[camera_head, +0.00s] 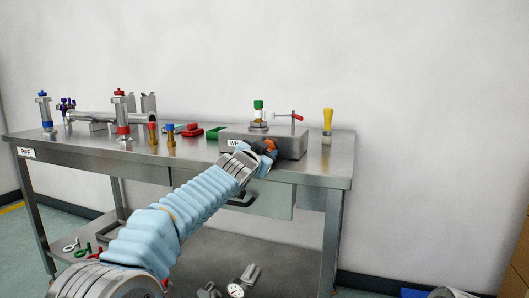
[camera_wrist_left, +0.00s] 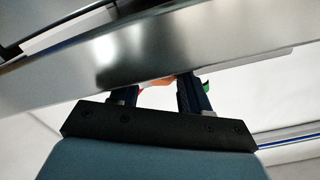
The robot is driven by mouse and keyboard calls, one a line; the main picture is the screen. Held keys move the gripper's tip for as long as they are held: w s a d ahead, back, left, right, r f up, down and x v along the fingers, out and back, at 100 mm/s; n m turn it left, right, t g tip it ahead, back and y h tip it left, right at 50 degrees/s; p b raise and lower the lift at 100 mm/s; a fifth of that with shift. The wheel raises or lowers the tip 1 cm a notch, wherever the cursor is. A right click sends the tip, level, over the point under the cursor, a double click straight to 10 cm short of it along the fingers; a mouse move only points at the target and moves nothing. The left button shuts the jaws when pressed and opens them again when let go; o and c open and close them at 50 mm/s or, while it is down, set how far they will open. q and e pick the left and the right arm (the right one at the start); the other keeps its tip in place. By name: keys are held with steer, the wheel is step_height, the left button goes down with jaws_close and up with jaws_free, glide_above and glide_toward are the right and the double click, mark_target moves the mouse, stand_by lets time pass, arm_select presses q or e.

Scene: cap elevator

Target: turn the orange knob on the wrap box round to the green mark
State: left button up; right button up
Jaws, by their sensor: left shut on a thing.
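The wrap box (camera_head: 292,147) is a grey metal box at the right part of the workbench top. Its orange knob (camera_head: 271,144) shows at the front, partly hidden by my left gripper (camera_head: 265,147). In the left wrist view the left gripper (camera_wrist_left: 155,88) is shut on the orange knob (camera_wrist_left: 158,84), with one dark finger on each side. A green mark (camera_wrist_left: 205,86) shows just right of the right finger. My right gripper is not in view.
The box carries a green-capped fitting (camera_head: 258,108) and a red-handled valve (camera_head: 297,116). A yellow-topped piece (camera_head: 327,122) stands to its right. A drawer (camera_head: 273,200) hangs below the metal workbench (camera_head: 60,147).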

arm_select(q)
steer(key=shift+a+r, duration=0.1)
steer(key=shift+a, duration=0.1)
stand_by(0.3)
steer(key=o, duration=1)
steer(key=shift+d, duration=0.1)
